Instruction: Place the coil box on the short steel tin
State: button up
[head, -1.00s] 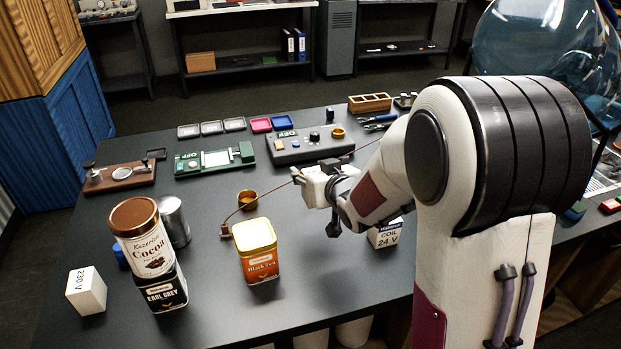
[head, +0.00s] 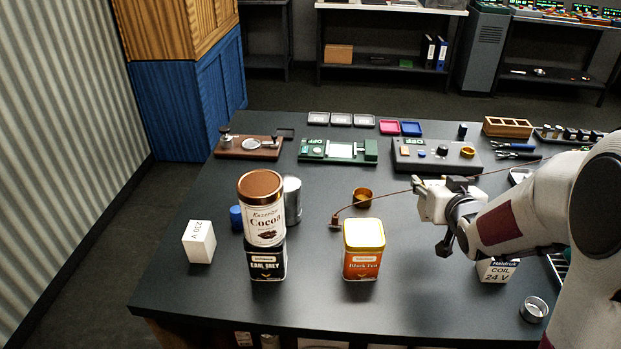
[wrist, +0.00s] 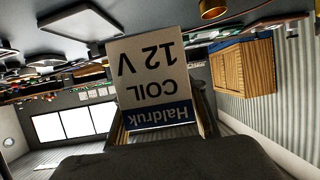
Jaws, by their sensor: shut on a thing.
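My gripper (head: 446,200) is shut on a white coil box (head: 431,203) and holds it above the bench, right of the orange tea tin. In the wrist view the box (wrist: 150,75) fills the space between the fingers, its upside-down label reading Haldruk COIL 12 V. A plain steel cylinder (head: 293,201) stands behind the stacked cocoa tin, partly hidden. A low round steel container (head: 534,309) sits at the front right, by my arm. I cannot tell for sure which is the short steel tin. Neither touches the held box.
A cocoa tin (head: 262,214) stands on an Earl Grey tin (head: 267,262). Near them are a blue cap (head: 236,217), a 230 V box (head: 199,242), a Black Tea tin (head: 363,252) and a brass cup (head: 362,197). A COIL 24 V box (head: 496,270) stands below my arm.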

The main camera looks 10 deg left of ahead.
jog(key=w+a+r+n+g+y, duration=0.1)
jog(key=a+r, duration=0.3)
jog(key=a, duration=0.8)
jog(key=w+a+r+n+g+y, duration=0.1)
jog(key=a+r+n+y, duration=0.3)
jog(key=a, duration=0.8)
jog(key=w+a+r+n+g+y, duration=0.1)
jog(key=w+a+r+n+y, duration=0.1)
jog(key=a, duration=1)
notch_tip(320, 180, up, 2)
jog(key=shift+w+a+r+n+g+y, duration=0.25)
jog(key=shift+n+g+y, duration=0.2)
jog(key=shift+y, duration=0.25)
jog(key=shift+w+d, duration=0.1)
jog(key=shift+f, duration=0.2)
jog(key=shift+f, duration=3)
jog(key=shift+f, duration=0.1)
